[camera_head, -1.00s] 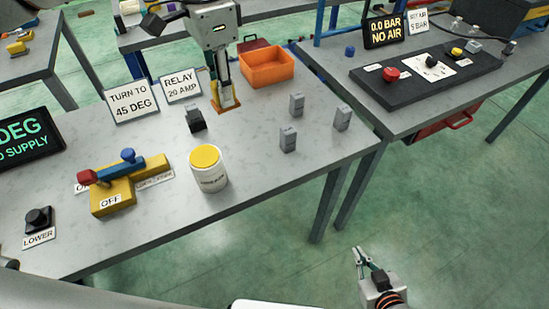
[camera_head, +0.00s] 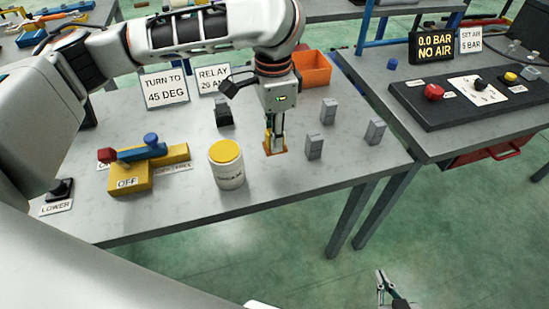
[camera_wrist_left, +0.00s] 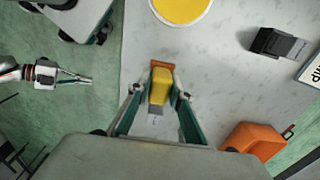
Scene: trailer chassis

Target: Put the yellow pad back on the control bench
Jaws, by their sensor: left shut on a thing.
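My left gripper (camera_head: 276,140) is shut on a yellow block with an orange-brown flat end, which looks like the yellow pad (camera_wrist_left: 160,88). In the left wrist view the pad sits between both fingers. In the head view the pad's orange end (camera_head: 269,151) shows below the fingers, over the grey bench (camera_head: 330,172), right of the yellow-lidded jar (camera_head: 227,172). I cannot tell whether the pad touches the bench top. My right gripper (camera_head: 384,284) is low and apart from both benches; its jaw gap is unclear.
Several grey blocks (camera_head: 314,147) stand right of the left gripper. An orange bin (camera_head: 312,69) is behind. A yellow-blue lever device (camera_head: 145,168) is at left. A second bench (camera_head: 458,136) at right carries a black panel (camera_head: 460,107) and a NO AIR display (camera_head: 436,47).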

